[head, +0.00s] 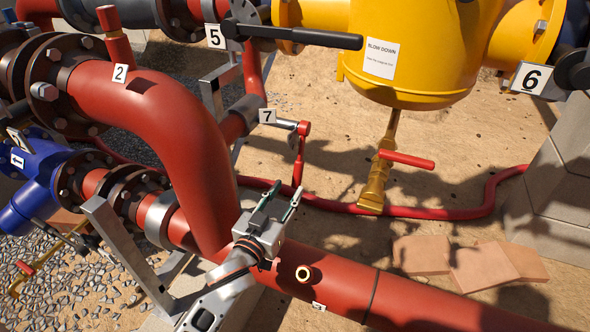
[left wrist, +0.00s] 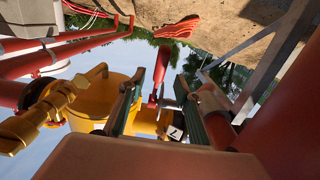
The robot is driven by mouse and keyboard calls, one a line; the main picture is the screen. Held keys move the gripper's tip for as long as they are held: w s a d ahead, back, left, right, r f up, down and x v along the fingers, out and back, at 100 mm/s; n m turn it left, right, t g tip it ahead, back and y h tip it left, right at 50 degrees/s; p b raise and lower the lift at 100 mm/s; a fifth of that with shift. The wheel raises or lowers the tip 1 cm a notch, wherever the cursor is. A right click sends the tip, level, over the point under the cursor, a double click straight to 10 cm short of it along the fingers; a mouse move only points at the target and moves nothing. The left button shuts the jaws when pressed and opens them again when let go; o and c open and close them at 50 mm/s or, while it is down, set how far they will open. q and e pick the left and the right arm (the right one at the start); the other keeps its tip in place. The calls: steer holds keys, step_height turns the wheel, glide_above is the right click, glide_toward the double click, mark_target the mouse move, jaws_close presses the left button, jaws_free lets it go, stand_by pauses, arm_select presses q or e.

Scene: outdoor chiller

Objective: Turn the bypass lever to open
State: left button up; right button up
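The frames do not name the bypass lever. A red lever handle (head: 299,158) hangs down from the small valve tagged 7 (head: 267,116). My left gripper (head: 289,187) is just below and in front of this handle, fingers pointing up at it. In the left wrist view, the red handle (left wrist: 162,62) shows between the two fingers of my left gripper (left wrist: 160,74), which stand apart with a gap on each side. Whether the handle is inside the finger gap or beyond it, I cannot tell. The tag 7 (left wrist: 175,132) also shows there. My right gripper is not in view.
A thick red pipe (head: 180,130) bends close to the left of my gripper. A yellow vessel (head: 410,60) hangs at upper right with a red-handled drain valve (head: 406,159). A black lever (head: 300,37) is tagged 5. Bricks (head: 485,267) and a red hose (head: 440,213) lie on the ground.

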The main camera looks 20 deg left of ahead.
mark_target(296, 174)
arm_select(q)
steer(key=shift+w+r, duration=0.2)
steer(key=shift+w, duration=0.45)
steer(key=w+b, duration=0.1)
steer(key=w, duration=0.5)
steer(key=shift+w, duration=0.4)
jaws_close()
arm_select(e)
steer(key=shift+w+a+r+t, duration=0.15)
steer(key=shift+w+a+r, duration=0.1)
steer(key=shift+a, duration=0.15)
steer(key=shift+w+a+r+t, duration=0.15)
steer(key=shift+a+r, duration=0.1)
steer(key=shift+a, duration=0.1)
